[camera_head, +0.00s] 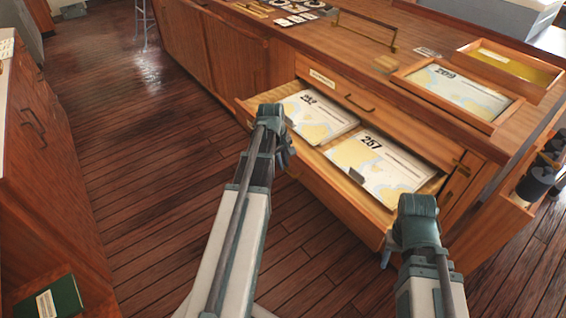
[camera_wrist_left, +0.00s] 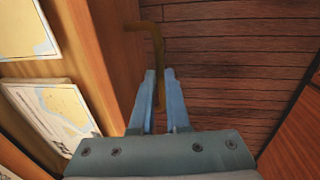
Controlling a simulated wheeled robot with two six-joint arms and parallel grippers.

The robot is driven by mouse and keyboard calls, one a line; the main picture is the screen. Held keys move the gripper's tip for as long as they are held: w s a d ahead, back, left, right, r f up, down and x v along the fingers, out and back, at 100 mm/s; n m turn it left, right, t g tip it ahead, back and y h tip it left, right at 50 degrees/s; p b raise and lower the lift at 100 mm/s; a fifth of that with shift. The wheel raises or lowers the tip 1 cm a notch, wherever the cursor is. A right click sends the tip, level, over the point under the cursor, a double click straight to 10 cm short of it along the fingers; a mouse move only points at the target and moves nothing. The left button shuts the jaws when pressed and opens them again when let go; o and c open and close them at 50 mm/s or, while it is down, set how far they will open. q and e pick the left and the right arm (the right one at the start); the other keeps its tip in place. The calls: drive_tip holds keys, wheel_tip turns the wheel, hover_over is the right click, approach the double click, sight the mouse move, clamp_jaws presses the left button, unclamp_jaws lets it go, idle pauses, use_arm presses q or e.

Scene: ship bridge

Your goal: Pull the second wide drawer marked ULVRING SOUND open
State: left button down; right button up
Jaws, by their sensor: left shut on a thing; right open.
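A wide wooden drawer (camera_head: 335,197) stands pulled out from the chart table, below a closed wide drawer. Two charts, numbered 252 (camera_head: 318,113) and 257 (camera_head: 383,165), lie in it. My right gripper (camera_head: 388,252) is open and empty near the drawer's right front corner.
The closed drawer above has a brass handle (camera_head: 358,103) and a small label (camera_head: 322,78), too small to read. Chart trays (camera_head: 458,92) stand on the tabletop. A wooden cabinet (camera_head: 45,150) stands at left. Wooden floor (camera_head: 150,190) between is clear.

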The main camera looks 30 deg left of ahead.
idle(0.6)
use_arm(q)
drive_tip(key=s, duration=0.1)
drive_tip(key=s+a, duration=0.1)
drive_tip(key=s, duration=0.1)
drive_tip(key=s+a, duration=0.1)
drive_tip(key=shift+s, duration=0.2)
drive_tip(key=shift+d, duration=0.1)
drive_tip(key=c, duration=0.9)
unclamp_jaws()
drive_tip(key=shift+r, duration=0.15)
wheel_tip(320, 180, up, 13)
drive_tip(key=s+a+p, duration=0.1)
drive_tip(key=s+p, duration=0.1)
drive_tip(key=p, duration=1.1)
drive_tip(key=shift+s+r+p, duration=0.15)
drive_tip(key=shift+p, duration=0.15)
